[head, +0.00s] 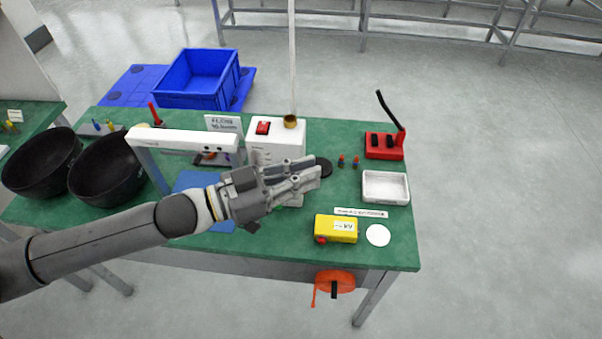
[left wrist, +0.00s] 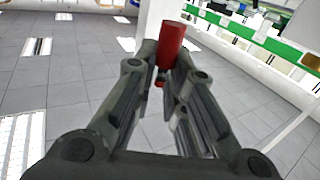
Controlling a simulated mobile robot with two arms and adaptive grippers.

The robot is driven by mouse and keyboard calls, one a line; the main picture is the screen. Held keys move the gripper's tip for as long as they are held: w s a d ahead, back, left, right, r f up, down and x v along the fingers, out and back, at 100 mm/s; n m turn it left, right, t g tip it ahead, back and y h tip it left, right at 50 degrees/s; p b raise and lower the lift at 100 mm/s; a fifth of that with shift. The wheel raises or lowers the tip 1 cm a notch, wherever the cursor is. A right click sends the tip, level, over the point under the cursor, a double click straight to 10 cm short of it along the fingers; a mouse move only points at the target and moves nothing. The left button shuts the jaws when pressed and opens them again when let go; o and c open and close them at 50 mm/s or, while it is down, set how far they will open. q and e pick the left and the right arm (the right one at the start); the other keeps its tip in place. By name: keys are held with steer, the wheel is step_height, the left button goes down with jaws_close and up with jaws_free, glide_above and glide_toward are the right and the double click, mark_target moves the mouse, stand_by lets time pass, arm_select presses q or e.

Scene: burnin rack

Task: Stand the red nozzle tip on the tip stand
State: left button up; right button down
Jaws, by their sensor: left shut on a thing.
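My left gripper (head: 316,178) is above the green table, in front of the white box. In the left wrist view its fingers (left wrist: 168,75) are shut on a red cylinder, the red nozzle tip (left wrist: 172,45), which stands out past the fingertips. The tip cannot be made out in the head view. A red block with black posts and a curved black rod (head: 385,147) stands at the table's back right; I cannot tell whether it is the tip stand. Two small red-topped pieces (head: 341,160) stand to its left. My right gripper is not in view.
A white tray (head: 408,190), a yellow box (head: 336,229) and a white disc (head: 378,235) are on the table's right part. The white box with a red switch (head: 276,150) is behind my gripper. Black bowls (head: 108,170) and a white arch (head: 185,140) are at left.

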arm_select(q)
steer(key=shift+a, duration=0.15)
steer(key=shift+s+a+m+g+h, duration=0.15)
steer(key=shift+a+m+g+h, duration=0.25)
steer(key=shift+m+g, duration=0.55)
steer(key=shift+s+a+m+g+h, duration=0.15)
steer(key=shift+a+m+g, duration=0.35)
steer(key=shift+g, duration=0.75)
steer(key=shift+s+a+m+g+h, duration=0.1)
steer(key=shift+a+m+g+h, duration=0.3)
steer(key=shift+m+g, duration=0.55)
